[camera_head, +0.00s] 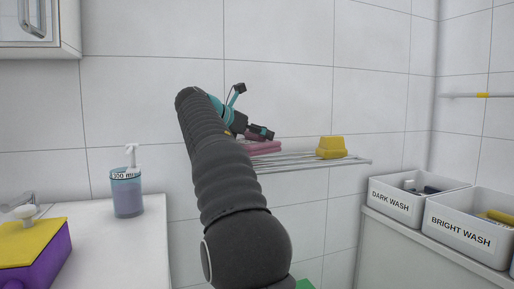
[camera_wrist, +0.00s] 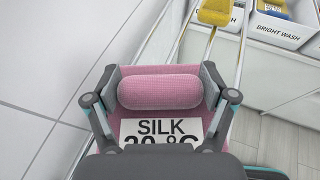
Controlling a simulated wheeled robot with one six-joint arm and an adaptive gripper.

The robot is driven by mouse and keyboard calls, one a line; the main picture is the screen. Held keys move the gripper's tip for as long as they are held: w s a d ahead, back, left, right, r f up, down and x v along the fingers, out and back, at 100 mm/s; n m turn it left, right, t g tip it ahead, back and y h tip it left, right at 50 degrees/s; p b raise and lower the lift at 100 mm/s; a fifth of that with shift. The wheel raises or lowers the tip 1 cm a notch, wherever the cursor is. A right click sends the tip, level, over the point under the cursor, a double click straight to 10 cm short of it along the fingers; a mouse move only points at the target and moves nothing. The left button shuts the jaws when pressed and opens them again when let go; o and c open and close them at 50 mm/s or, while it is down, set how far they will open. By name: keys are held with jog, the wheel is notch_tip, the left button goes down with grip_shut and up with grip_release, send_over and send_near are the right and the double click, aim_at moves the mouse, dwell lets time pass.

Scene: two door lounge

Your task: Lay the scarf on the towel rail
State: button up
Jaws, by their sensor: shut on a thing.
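The pink scarf (camera_wrist: 158,92) is a folded bundle with a rolled ridge and a white label reading "SILK", its lower line partly hidden. My gripper (camera_wrist: 162,85) has one finger on each side of the ridge and is shut on it. In the head view, the scarf (camera_head: 264,147) shows beneath my gripper (camera_head: 262,132), at the left part of a wall rack of metal bars (camera_head: 315,163), which looks like the towel rail. The scarf is at or just above the bars; I cannot tell whether it rests on them. My arm hides the rack's left end.
A yellow block (camera_head: 331,147) sits on the rack's right part. Bins marked DARK WASH (camera_head: 391,203) and BRIGHT WASH (camera_head: 463,237) stand at the right. A thin wall bar (camera_head: 455,95) is above them. A soap bottle (camera_head: 127,195) stands on the left counter (camera_head: 130,245).

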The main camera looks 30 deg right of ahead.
aim_at(257, 144)
notch_tip(257, 144, down, 3)
jog(key=shift+f+b, duration=0.1)
jog(key=shift+b, duration=0.5)
jog(key=o, duration=1.1)
jog(key=shift+o, duration=0.2)
jog(key=shift+r, duration=0.2)
jog(key=p+v, duration=0.2)
jog(key=v, duration=1)
